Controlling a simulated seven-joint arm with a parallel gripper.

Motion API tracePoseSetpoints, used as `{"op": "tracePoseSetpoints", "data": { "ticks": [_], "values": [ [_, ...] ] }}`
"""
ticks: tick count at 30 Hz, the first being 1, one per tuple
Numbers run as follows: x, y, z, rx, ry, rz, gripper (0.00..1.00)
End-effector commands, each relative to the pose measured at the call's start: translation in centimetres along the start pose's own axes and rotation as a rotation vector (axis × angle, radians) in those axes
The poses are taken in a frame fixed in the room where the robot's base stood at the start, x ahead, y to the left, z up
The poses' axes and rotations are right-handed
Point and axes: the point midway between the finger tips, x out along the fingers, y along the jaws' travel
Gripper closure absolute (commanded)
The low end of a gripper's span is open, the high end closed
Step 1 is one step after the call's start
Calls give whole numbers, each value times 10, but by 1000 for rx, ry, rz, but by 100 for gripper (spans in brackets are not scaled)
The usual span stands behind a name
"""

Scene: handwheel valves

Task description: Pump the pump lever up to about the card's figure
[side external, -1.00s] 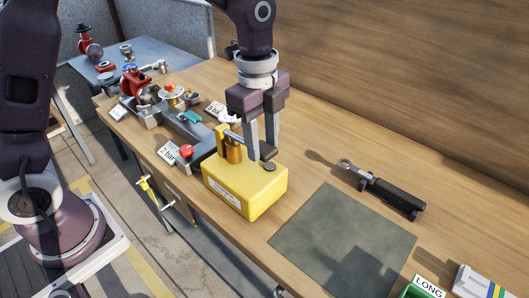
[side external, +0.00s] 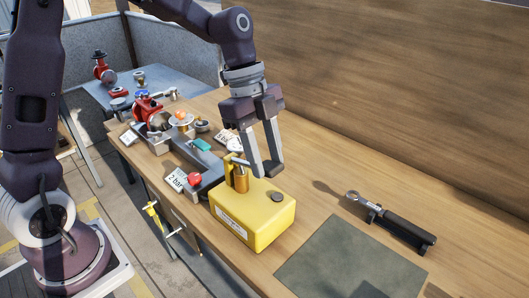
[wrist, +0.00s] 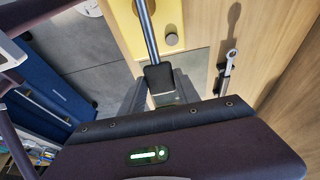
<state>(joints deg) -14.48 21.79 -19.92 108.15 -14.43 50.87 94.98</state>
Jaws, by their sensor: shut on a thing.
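The yellow pump box (side external: 255,220) stands on the bench with a brass cylinder (side external: 241,181) on top. The metal pump lever (side external: 240,161) runs from the cylinder towards my gripper (side external: 268,172). In the wrist view, the lever's bar (wrist: 147,30) comes down from the top and ends in a black grip (wrist: 158,76) at the jaws. My gripper is shut on this lever end, tilted, above the box. Its fingers partly hide the grip in the side view. A white card (side external: 177,180) reading "2 bar" stands left of the pump.
A red knob (side external: 194,179) on a grey block is close left of the pump. Red valve parts (side external: 147,108) stand farther back. A black-handled wrench (side external: 392,222) lies on the right. A dark mat (side external: 350,262) in front is bare.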

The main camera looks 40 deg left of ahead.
Motion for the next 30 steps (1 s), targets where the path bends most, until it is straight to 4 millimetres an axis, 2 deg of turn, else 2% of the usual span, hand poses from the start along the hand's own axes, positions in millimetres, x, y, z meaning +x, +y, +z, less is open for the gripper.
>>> {"op": "tracePoseSetpoints", "data": {
  "ticks": [1,2,5,15,30],
  "values": [
    [-1,1,3,-4,11,3,94],
    [-2,1,3,-4,20,4,60],
    [-2,1,2,-1,18,4,40],
    [-5,0,0,0,18,0,40],
    [-64,0,-20,0,18,-1,40]
  ]
}}
